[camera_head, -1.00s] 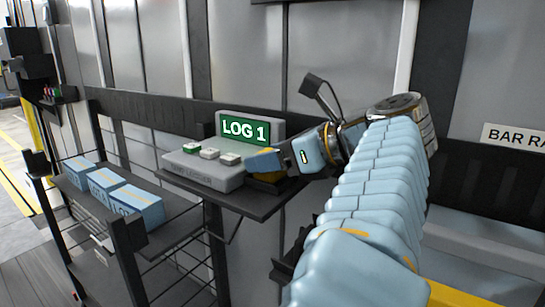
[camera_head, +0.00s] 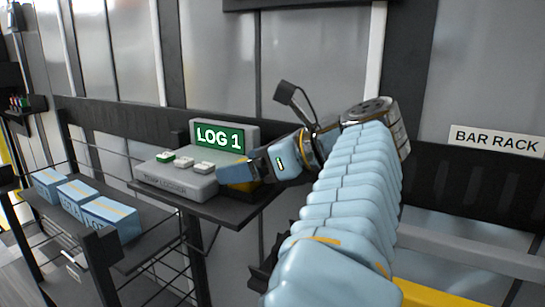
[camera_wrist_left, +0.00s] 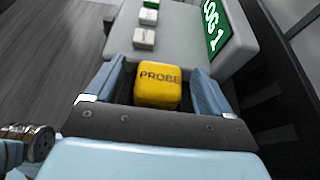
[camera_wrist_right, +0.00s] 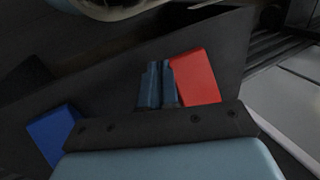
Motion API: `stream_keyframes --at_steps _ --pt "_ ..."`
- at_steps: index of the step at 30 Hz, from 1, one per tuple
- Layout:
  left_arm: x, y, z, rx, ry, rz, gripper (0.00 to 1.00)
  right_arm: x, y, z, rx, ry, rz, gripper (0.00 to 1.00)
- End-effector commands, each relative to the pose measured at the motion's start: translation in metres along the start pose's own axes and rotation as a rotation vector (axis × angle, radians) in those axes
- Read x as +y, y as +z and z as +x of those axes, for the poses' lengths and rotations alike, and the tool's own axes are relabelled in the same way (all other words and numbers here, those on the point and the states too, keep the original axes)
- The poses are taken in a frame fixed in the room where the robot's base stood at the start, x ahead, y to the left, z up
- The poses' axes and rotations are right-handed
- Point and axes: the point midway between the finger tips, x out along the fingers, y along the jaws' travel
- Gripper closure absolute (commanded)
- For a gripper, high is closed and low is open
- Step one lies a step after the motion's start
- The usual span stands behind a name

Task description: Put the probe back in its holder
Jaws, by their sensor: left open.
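The yellow probe (camera_wrist_left: 158,88), marked PROBE, sits beside the grey temp logger (camera_head: 178,179). In the left wrist view it lies between the two fingers of my open left gripper (camera_wrist_left: 158,75), with a gap on each side. In the head view my left gripper (camera_head: 240,174) is at the logger's right end and mostly hides the probe (camera_head: 254,187). The logger's screen (camera_head: 219,138) reads LOG 1. I cannot make out the holder. My right gripper (camera_wrist_right: 158,85) shows only in its own wrist view, with its fingers together and nothing visible between them.
The logger stands on a dark shelf (camera_head: 226,212). A rack on the left holds blue boxes (camera_head: 112,219). A BAR RACK sign (camera_head: 497,140) hangs at the right. Red (camera_wrist_right: 196,77) and blue (camera_wrist_right: 52,134) pieces lie near my right gripper.

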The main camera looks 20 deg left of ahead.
Motion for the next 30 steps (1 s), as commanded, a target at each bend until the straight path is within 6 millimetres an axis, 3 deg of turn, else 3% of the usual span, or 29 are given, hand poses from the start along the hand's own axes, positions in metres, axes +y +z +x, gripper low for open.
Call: stream_keyframes --at_steps 9,15,30 --pt "-0.001 0.000 -0.072 -0.004 -0.002 -0.002 0.17 0.000 0.000 0.001 0.000 0.000 0.000 1.00" --pt "-0.001 -0.001 -0.104 -0.003 0.000 0.000 0.17 0.000 0.000 0.001 0.000 0.000 0.000 1.00" --pt "0.000 -0.001 -0.114 0.000 0.001 0.002 0.17 0.000 0.000 0.001 0.000 0.000 0.000 1.00"
